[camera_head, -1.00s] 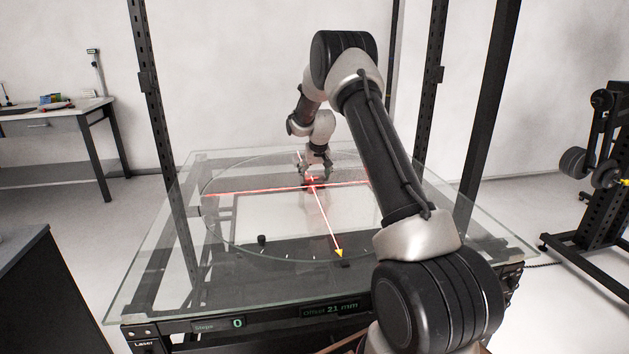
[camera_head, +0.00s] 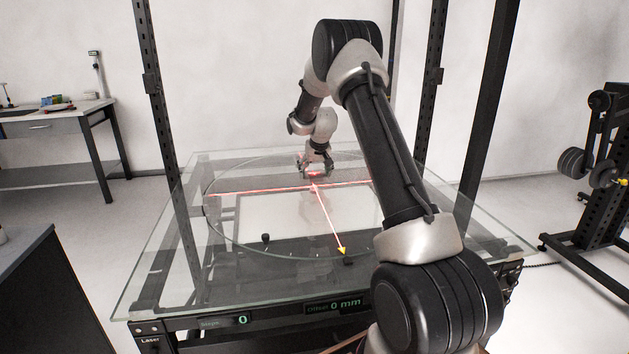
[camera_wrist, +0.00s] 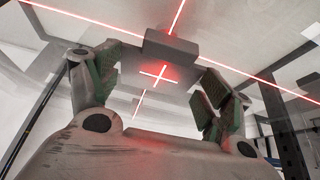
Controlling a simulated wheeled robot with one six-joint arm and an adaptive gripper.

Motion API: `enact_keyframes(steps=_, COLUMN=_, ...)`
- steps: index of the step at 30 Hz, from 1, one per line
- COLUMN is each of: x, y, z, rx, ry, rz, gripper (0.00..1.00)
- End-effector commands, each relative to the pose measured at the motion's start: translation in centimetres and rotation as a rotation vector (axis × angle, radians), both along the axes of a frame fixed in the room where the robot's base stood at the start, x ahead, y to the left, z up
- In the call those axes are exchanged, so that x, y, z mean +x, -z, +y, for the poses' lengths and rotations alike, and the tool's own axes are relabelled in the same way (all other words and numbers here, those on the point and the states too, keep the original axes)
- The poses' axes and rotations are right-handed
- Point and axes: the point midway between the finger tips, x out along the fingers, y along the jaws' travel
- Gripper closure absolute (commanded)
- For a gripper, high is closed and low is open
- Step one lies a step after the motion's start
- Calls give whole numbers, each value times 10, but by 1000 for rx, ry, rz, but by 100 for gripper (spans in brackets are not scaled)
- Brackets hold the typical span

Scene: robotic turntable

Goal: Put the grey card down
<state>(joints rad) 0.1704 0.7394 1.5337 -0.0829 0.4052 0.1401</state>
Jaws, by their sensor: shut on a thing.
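My gripper (camera_head: 316,170) is low over the glass turntable (camera_head: 235,232), near its middle, pointing down. In the wrist view my gripper (camera_wrist: 158,82) is shut on the grey card (camera_wrist: 172,70), which sits between the two finger pads. A red laser cross falls on the card's face. In the head view the card (camera_head: 314,174) is a small grey patch under the fingers, lit red. I cannot tell from these views whether it touches the glass.
Red laser lines cross on the turntable, and a yellow-tipped pointer (camera_head: 343,251) lies toward the front. The offset display (camera_head: 334,306) reads 0 mm and the steps display (camera_head: 242,320) reads 0. Black uprights (camera_head: 167,130) stand around the table. The glass around my gripper looks clear.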

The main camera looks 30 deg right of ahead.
Motion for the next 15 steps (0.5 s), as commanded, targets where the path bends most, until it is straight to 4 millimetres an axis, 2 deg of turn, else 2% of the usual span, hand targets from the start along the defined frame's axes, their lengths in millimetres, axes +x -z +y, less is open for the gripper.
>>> enact_keyframes(steps=6, x=-1, y=32, z=0, rx=0, ry=0, rz=4, gripper=37)
enact_keyframes(steps=15, x=0, y=35, z=0, rx=0, ry=0, rz=1, gripper=37)
